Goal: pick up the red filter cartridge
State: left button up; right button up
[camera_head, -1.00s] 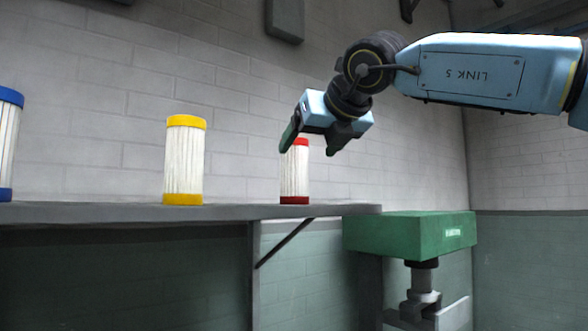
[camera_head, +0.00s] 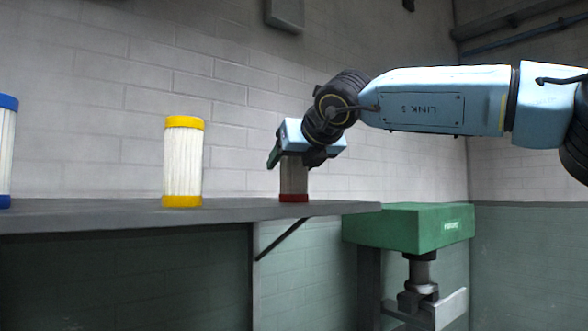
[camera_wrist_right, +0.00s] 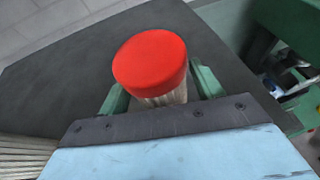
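The red filter cartridge (camera_head: 293,187) stands upright on the grey shelf (camera_head: 229,210), near its right end. In the head view its top is hidden by my right gripper (camera_head: 292,160). In the right wrist view its red cap (camera_wrist_right: 150,62) and part of its white pleated body show between the two green fingers of my right gripper (camera_wrist_right: 160,88). The fingers are on either side of the cartridge, with narrow gaps, so the gripper looks open. My left gripper is not in view.
A yellow-capped cartridge (camera_head: 183,163) stands on the shelf to the left, and a blue-capped one (camera_head: 6,152) is cut off by the left edge. A green block-topped stand (camera_head: 408,226) is at the shelf's right end. A brick wall rises behind.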

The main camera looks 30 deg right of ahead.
jog(key=c, duration=0.8)
